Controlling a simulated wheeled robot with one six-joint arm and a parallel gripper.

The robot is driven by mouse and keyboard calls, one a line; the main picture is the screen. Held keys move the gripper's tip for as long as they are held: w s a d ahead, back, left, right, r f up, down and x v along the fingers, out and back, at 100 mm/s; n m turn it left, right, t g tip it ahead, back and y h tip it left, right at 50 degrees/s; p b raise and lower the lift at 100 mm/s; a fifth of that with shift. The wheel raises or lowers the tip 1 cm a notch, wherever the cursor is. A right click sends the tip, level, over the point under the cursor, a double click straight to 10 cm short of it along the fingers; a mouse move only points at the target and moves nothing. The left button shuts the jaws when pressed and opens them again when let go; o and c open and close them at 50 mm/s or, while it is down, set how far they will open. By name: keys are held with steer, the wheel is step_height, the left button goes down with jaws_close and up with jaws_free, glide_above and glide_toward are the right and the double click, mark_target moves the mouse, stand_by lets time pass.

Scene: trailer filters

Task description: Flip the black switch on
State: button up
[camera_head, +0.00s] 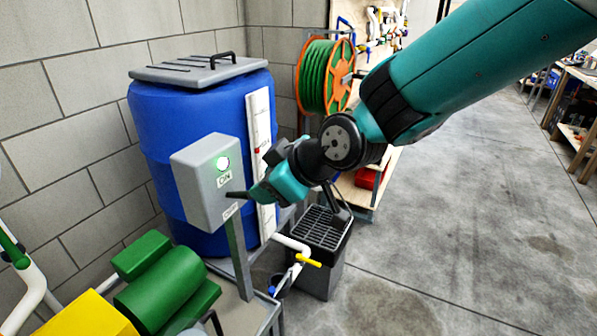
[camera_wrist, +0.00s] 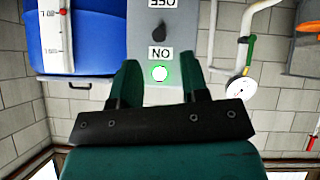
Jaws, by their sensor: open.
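A grey control box (camera_head: 192,190) stands on a post in front of the blue barrel. Its black switch (camera_head: 237,195) sits between the ON label (camera_head: 224,180) and the OFF label (camera_head: 230,211). A round light (camera_head: 222,163) by ON glows green. My gripper (camera_head: 260,192) is open and empty, close in front of the box. In the wrist view, which is upside down, the switch (camera_wrist: 159,30) lies beyond the gap between my fingers (camera_wrist: 160,76), apart from them. The lit light (camera_wrist: 160,73) shows between the fingers. I cannot tell which way the switch tilts.
The blue barrel (camera_head: 170,125) stands behind the box. A white pipe with a yellow valve handle (camera_head: 308,260) is below my gripper. A green motor (camera_head: 168,290) is at the lower left, and a black bin (camera_head: 320,255) stands on the floor. The floor at right is clear.

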steer(key=v, duration=0.8)
steer(key=shift+s+d, duration=0.1)
steer(key=s+d+m+g+h, duration=0.1)
steer(key=s+d+m+g, duration=0.2)
steer(key=s+d, duration=0.3)
steer(key=s+d+f+m+g+h, duration=0.1)
steer(key=s+d+m+g+h, duration=0.1)
steer(key=s+d, duration=0.4)
steer(key=s+m, duration=0.1)
steer(key=s, duration=0.4)
steer(key=shift+s+f+g+h, duration=0.25)
steer(key=shift+s+g+h, duration=0.05)
steer(key=shift+g, duration=0.1)
steer(key=shift+a, duration=0.15)
